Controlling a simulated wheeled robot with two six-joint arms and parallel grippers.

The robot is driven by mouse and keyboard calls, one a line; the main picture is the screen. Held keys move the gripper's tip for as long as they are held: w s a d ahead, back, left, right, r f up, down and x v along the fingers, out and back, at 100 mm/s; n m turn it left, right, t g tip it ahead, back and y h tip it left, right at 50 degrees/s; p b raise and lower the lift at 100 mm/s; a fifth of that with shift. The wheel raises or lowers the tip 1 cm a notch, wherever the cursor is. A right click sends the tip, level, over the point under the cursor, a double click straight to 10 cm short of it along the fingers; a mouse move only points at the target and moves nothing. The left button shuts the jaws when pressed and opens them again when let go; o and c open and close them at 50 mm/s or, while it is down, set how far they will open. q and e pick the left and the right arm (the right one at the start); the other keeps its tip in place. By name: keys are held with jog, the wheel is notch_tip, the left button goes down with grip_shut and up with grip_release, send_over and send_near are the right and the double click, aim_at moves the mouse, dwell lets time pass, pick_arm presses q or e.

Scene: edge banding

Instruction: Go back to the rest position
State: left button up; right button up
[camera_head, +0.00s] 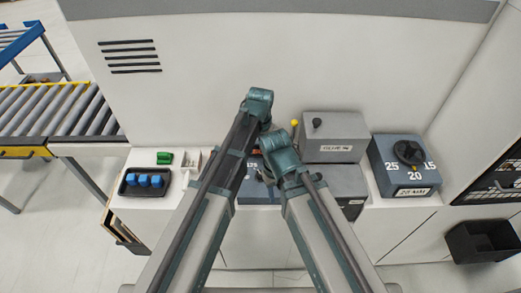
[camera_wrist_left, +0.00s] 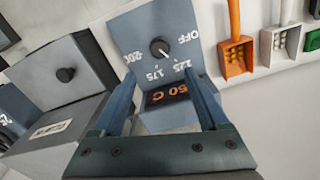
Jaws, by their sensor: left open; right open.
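My left gripper (camera_wrist_left: 162,80) is open and empty in the left wrist view. Its two fingers frame a blue-grey dial box (camera_wrist_left: 150,25) with OFF, 125 and 175 markings and an orange "60 C" display (camera_wrist_left: 167,94). I cannot tell whether the fingers touch the box. In the head view, my two arms reach forward over the cabinet and their upper links hide most of that dial box (camera_head: 258,196). My right gripper is hidden behind my arm links there, and I cannot make it out.
A grey box with a black knob (camera_head: 334,125) and a blue-grey 15-20-25 dial box (camera_head: 398,180) stand right of the arms. A black tray (camera_head: 127,187) with blue pieces and a green piece (camera_head: 164,157) lie left. A roller conveyor (camera_head: 62,107) is far left; a black bin (camera_head: 480,240) is right.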

pick_arm(q)
jog(key=shift+r, duration=0.5)
jog(key=shift+f, duration=0.15)
jog(key=s+a+f+b, duration=0.3)
jog(key=s+f+b, duration=0.5)
jog(key=f+b, duration=0.1)
jog(key=s+a+f+y+b, duration=0.1)
jog(key=s+a+f+b, duration=0.2)
jog(key=s+f+b, duration=0.6)
jog(key=shift+s+f+m+b, duration=0.15)
jog(key=shift+f+m+b, duration=0.15)
jog(key=shift+m, duration=0.1)
jog(key=shift+a, duration=0.1)
